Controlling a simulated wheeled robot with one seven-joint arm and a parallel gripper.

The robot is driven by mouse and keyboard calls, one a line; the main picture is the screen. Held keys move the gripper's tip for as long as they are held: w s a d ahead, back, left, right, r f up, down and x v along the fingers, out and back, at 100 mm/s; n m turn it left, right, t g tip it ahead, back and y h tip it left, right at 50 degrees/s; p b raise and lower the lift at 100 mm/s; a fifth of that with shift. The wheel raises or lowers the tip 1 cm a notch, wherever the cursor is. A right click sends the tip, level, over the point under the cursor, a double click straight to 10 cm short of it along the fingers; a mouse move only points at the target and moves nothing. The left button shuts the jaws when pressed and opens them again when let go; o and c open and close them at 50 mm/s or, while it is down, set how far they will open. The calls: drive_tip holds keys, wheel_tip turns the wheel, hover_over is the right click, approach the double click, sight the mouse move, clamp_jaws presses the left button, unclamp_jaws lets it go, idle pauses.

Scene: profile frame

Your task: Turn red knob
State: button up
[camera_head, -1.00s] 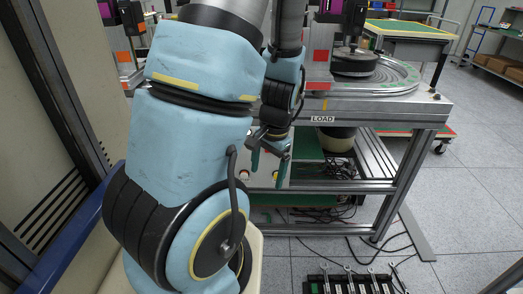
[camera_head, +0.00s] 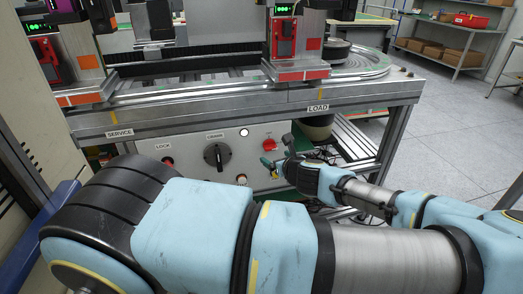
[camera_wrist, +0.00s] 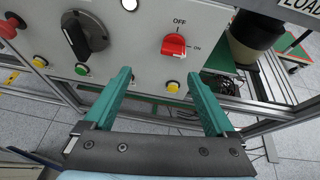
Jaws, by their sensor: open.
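The red knob (camera_head: 269,145) sits on the right part of the pale control panel (camera_head: 190,145), under the machine's table. In the wrist view the red knob (camera_wrist: 174,45) stands out from the panel, with "OFF" above it and "ON" to its right. My gripper (camera_head: 276,163) is in front of the panel, just below and right of the knob. In the wrist view my gripper (camera_wrist: 159,78) is open, with its two green fingers apart and nothing between the tips. The knob appears ahead of the gap, apart from both fingers.
A black rotary knob (camera_wrist: 84,34) is left of the red knob. A yellow button (camera_wrist: 173,86) is below it, and a white round light (camera_head: 244,132) is above and left. The table edge (camera_head: 250,108) overhangs the panel. A metal frame post (camera_head: 395,140) stands at the right.

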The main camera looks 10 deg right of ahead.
sight(271, 147)
drive_tip(key=shift+m+t+h, duration=0.3)
drive_tip(key=shift+m+h, duration=0.1)
drive_tip(key=shift+m, duration=0.3)
drive_tip(key=x, duration=0.3)
drive_tip(key=d+p+x, duration=0.1)
drive_tip(key=x, duration=0.6)
drive_tip(key=shift+w+d+r+p, duration=0.15)
drive_tip(key=shift+w+d+p, duration=0.05)
drive_tip(key=shift+w+p, duration=0.2)
drive_tip(key=shift+c, duration=0.2)
drive_tip(key=c, duration=1.3)
drive_tip(key=shift+c, duration=0.2)
